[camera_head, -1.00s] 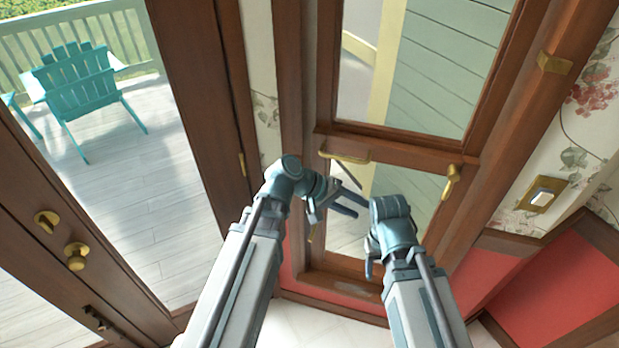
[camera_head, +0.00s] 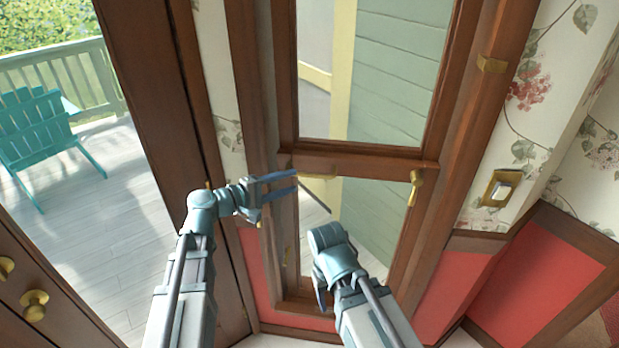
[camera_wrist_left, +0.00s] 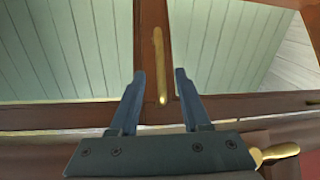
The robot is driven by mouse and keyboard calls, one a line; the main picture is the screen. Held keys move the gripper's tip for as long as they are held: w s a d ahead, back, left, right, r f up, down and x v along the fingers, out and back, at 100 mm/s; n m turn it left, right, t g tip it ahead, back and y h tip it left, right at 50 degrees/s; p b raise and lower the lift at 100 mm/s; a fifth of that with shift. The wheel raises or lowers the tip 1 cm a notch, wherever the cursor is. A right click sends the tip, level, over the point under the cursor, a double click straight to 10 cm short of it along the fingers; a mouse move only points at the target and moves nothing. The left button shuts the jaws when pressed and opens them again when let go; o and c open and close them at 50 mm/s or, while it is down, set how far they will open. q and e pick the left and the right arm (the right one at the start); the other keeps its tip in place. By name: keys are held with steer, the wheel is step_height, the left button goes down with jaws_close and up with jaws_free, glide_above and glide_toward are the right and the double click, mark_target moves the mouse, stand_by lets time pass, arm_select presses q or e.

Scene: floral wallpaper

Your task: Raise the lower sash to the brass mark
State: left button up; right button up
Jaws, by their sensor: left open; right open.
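The lower sash (camera_head: 372,218) is a wood-framed pane under the upper one. A brass handle (camera_head: 318,175) lies along its top rail and also shows in the left wrist view (camera_wrist_left: 158,62). A brass block (camera_head: 492,64), which looks like the mark, sits on the right window frame well above that rail. My left gripper (camera_head: 297,182) is open at the handle's left end. In its wrist view the handle runs between the two fingers' lines, and I cannot tell if they touch it. My right gripper (camera_head: 320,290) is open, low before the sash, mostly hidden by its wrist.
A brass catch (camera_head: 415,188) is at the right end of the top rail. A brass switch plate (camera_head: 500,188) is on the floral wall to the right. A glazed door with brass knobs (camera_head: 34,305) stands at left. Red panels (camera_head: 457,290) lie below the window.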

mark_target(310, 174)
arm_select(q)
steer(key=b+x, duration=0.1)
steer(key=x, duration=0.6)
steer(key=shift+w+d, duration=0.2)
steer(key=shift+d, duration=0.15)
jaws_close()
steer(key=shift+f, duration=0.1)
stand_by(1.0)
